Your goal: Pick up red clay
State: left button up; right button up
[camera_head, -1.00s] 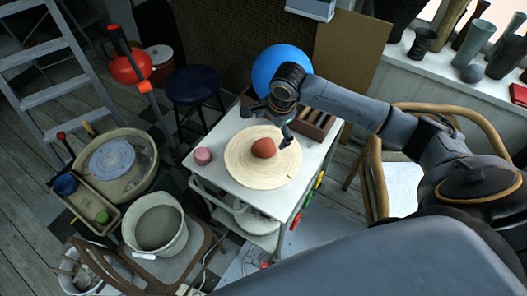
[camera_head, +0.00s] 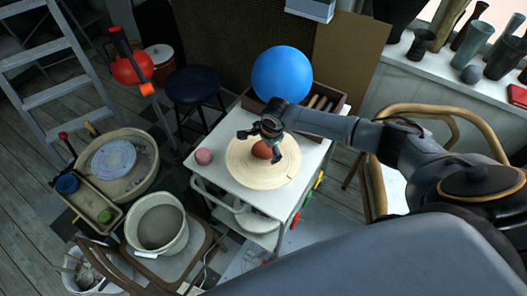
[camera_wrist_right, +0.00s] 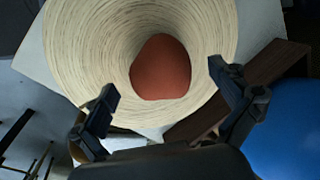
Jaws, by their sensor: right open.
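The red clay (camera_head: 262,149) is a rounded brick-red lump on a round, pale, ringed board (camera_head: 250,177) on the white table. My right gripper (camera_head: 259,146) is over the board, partly in front of the clay. In the right wrist view the clay (camera_wrist_right: 161,68) lies ahead of the gripper (camera_wrist_right: 165,95), roughly centred between the two spread fingers. The fingers are open with nothing between them, and I see no contact with the clay. My left gripper is not in view.
A small pink piece (camera_head: 204,156) sits on the table left of the board. A blue ball (camera_head: 282,74) and a wooden box (camera_head: 337,101) are at the table's back edge. A wooden chair (camera_head: 440,110) stands right, a blue stool (camera_head: 195,84) behind left.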

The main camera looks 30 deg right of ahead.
jog(key=shift+w+f, duration=0.2)
jog(key=shift+f, duration=0.45)
jog(key=shift+s, duration=0.1)
jog(key=c, duration=1.6)
jog(key=shift+r, duration=0.15)
jog(key=shift+c, duration=1.3)
